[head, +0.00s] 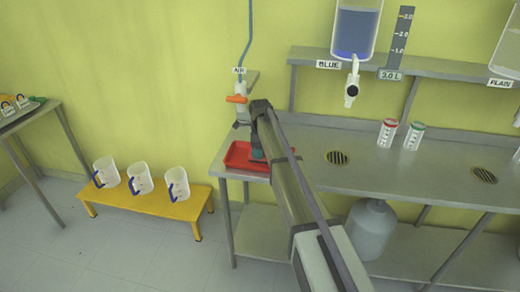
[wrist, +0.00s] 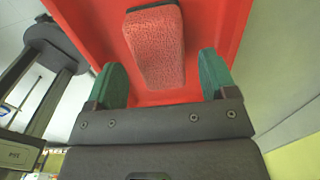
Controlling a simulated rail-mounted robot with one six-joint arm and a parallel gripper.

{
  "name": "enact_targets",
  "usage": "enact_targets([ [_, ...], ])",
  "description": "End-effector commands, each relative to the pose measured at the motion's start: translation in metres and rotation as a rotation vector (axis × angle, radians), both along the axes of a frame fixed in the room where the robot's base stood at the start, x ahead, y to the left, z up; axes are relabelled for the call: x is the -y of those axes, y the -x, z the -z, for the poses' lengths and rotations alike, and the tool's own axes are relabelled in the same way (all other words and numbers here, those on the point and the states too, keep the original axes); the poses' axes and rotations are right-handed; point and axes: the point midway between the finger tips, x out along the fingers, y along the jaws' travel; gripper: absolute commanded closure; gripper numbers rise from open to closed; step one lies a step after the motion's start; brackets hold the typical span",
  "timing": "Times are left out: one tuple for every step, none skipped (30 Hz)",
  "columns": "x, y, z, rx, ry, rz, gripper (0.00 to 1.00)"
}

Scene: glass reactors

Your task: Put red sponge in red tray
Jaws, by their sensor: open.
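The red sponge (wrist: 155,45) lies in the red tray (wrist: 215,30) in the wrist view, a speckled block on the tray's floor. My gripper (wrist: 160,78) is open, with one green finger on each side of the sponge's near end. Gaps show between the fingers and the sponge. In the head view the red tray (head: 238,155) sits at the left end of the steel bench, and my gripper (head: 257,150) is down over it. My arm hides part of the tray there, and the sponge cannot be made out.
An air tap with an orange handle (head: 237,99) stands behind the tray. Red-capped (head: 387,133) and green-capped (head: 413,137) bottles stand farther right on the bench (head: 310,135). A yellow low table (head: 150,205) with white jugs is at left. Bench space right of my arm is mostly clear.

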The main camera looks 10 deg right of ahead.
Motion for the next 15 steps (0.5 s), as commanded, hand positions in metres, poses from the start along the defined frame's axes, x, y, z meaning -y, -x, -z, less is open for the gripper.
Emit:
enact_targets([
  [0.0,0.0,-0.025,0.0,0.0,0.0,0.22],
  [0.0,0.0,-0.033,0.0,0.0,0.0,0.22],
  [0.0,0.0,-0.045,0.0,0.0,0.0,0.22],
  [0.0,0.0,-0.053,0.0,0.0,0.0,0.22],
  [0.0,0.0,-0.062,0.0,0.0,0.0,0.22],
  [0.0,0.0,-0.072,0.0,0.0,0.0,0.22],
  [0.0,0.0,-0.079,0.0,0.0,0.0,0.22],
  [0.0,0.0,-0.085,0.0,0.0,0.0,0.22],
  [0.0,0.0,-0.091,0.0,0.0,0.0,0.22],
  [0.0,0.0,-0.095,0.0,0.0,0.0,0.22],
  [0.0,0.0,-0.097,0.0,0.0,0.0,0.22],
  [0.0,0.0,-0.099,0.0,0.0,0.0,0.22],
  [0.0,0.0,-0.1,0.0,0.0,0.0,0.22],
  [0.0,0.0,-0.1,0.0,0.0,0.0,0.22],
  [0.0,0.0,-0.099,0.0,0.0,0.0,0.22],
])
